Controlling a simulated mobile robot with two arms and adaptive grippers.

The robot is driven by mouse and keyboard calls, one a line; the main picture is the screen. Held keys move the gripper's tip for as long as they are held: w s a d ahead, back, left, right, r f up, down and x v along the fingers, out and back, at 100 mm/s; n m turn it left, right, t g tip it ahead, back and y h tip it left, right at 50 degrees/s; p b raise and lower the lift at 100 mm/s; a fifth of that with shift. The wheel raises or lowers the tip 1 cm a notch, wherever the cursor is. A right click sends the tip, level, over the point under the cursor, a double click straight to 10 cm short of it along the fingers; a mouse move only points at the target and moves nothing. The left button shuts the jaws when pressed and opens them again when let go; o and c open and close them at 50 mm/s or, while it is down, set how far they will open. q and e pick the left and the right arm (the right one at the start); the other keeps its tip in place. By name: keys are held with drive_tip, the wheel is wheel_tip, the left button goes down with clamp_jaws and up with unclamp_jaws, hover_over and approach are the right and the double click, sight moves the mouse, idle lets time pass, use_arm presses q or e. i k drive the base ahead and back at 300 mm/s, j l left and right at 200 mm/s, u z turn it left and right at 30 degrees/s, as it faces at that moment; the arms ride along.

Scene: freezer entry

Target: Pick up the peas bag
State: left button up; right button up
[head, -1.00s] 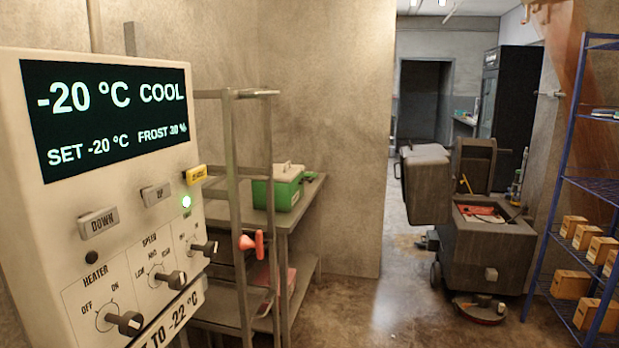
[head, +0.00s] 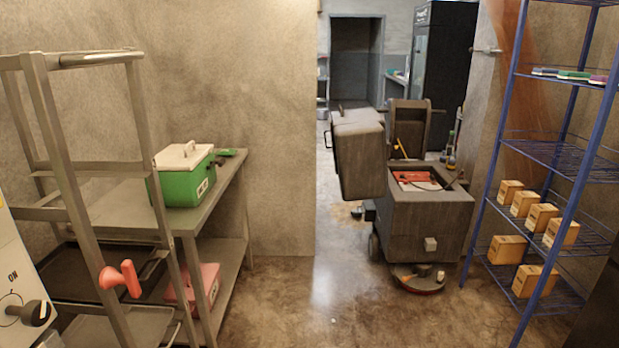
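I do not see a bag that I can make out as the peas bag in the head view. A green box with a white lid (head: 184,178) stands on the metal table at the left. Small flat coloured items (head: 573,75) lie on the top shelf of the blue rack at the right; they are too small to identify. Neither of my grippers is in view.
A grey metal frame (head: 62,130) and a metal table (head: 215,205) stand at the left. A dark wheeled machine (head: 425,225) stands by the doorway. A blue wire rack (head: 560,155) holds several cardboard boxes (head: 505,249). The floor (head: 325,300) between is clear.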

sight(223, 152)
drive_tip(key=i+l, duration=0.1)
drive_tip(key=i, duration=0.9)
drive_tip(key=i+l, duration=0.1)
drive_tip(key=i, duration=0.9)
